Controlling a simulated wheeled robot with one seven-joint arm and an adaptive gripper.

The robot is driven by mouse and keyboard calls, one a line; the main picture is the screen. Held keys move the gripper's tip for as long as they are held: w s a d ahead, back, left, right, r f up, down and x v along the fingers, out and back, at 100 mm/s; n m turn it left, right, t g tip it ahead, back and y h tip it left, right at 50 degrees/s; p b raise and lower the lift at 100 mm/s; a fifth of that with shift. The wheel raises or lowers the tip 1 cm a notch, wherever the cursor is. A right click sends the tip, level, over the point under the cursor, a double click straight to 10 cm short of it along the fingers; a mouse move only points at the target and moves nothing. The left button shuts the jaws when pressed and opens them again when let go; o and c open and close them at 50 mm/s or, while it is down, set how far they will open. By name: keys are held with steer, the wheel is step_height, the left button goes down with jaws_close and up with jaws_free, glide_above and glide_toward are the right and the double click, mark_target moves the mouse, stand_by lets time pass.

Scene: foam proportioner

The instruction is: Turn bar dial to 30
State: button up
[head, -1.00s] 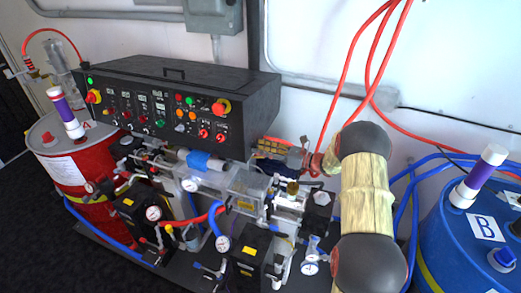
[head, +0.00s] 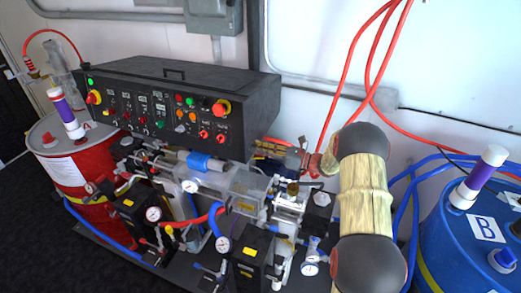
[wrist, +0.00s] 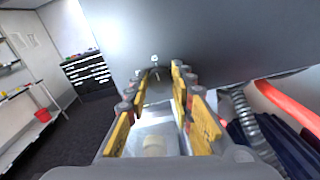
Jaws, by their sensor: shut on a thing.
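My gripper (wrist: 157,82) shows in the wrist view with its two yellow-padded fingers reaching forward beside a large dark grey panel. The fingertips are shut on a small dark part, which I take to be the bar dial (wrist: 155,61); a small pale tip of it shows just past the fingertips. Its scale and pointer cannot be read. In the head view my gripper (head: 281,148) is small, at the lower right end of the black control console (head: 180,80), and what it holds is hidden there.
Valves, white gauges (head: 190,186) and hoses crowd the frame below the console. A red drum (head: 62,165) stands at left, a blue drum (head: 470,240) at right. A red hose (wrist: 285,105) and a ribbed metal hose (wrist: 240,115) run close to the right of my gripper.

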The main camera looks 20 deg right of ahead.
jaws_close()
steer(key=shift+n+b, duration=0.3)
steer(key=shift+s+a+f+n+b, duration=0.1)
steer(key=shift+n+b, duration=4.3)
steer(key=shift+n, duration=1.2)
steer(key=o, duration=0.8)
jaws_free()
steer(key=shift+o, duration=0.8)
